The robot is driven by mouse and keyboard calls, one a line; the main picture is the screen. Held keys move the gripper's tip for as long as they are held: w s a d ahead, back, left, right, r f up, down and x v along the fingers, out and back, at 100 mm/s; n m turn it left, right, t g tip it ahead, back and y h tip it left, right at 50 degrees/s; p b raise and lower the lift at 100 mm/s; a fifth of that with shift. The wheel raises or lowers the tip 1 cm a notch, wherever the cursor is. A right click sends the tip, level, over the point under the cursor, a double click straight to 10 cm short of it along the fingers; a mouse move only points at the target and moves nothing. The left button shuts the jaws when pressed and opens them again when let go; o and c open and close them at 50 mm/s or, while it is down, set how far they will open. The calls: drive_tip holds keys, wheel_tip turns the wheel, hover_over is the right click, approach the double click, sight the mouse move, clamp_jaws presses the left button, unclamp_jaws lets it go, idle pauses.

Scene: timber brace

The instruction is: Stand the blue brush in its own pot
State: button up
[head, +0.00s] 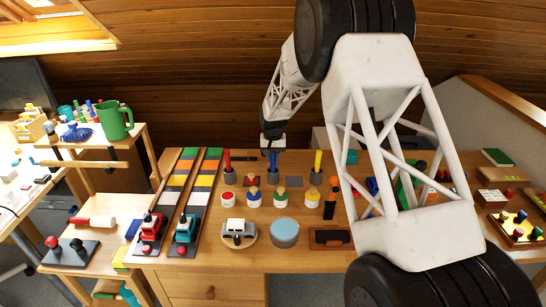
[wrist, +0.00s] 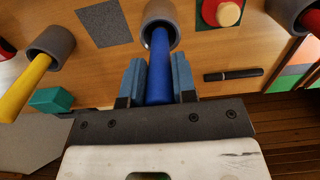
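The blue brush (wrist: 161,65) is upright between the two blue-grey fingers of my gripper (wrist: 158,78), which lie close against its sides. Its lower end meets the mouth of a grey pot (wrist: 160,18); how deep it sits inside cannot be told. In the head view the blue brush (head: 273,160) shows below my gripper (head: 273,146), over the middle grey pot (head: 273,177). The red brush (head: 227,160) stands in the pot to the left and the yellow brush (head: 318,161) in the pot to the right.
A flat grey square (wrist: 103,22) lies beside the middle pot, and a dark stick (wrist: 233,75) lies on the other side. My arm hides much of the table's right part.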

drive_tip(key=o, duration=0.4)
drive_tip(key=shift+r, duration=0.1)
wheel_tip(320, 180, up, 12)
drive_tip(key=shift+r, duration=0.1)
idle(0.6)
idle(0.4)
idle(0.4)
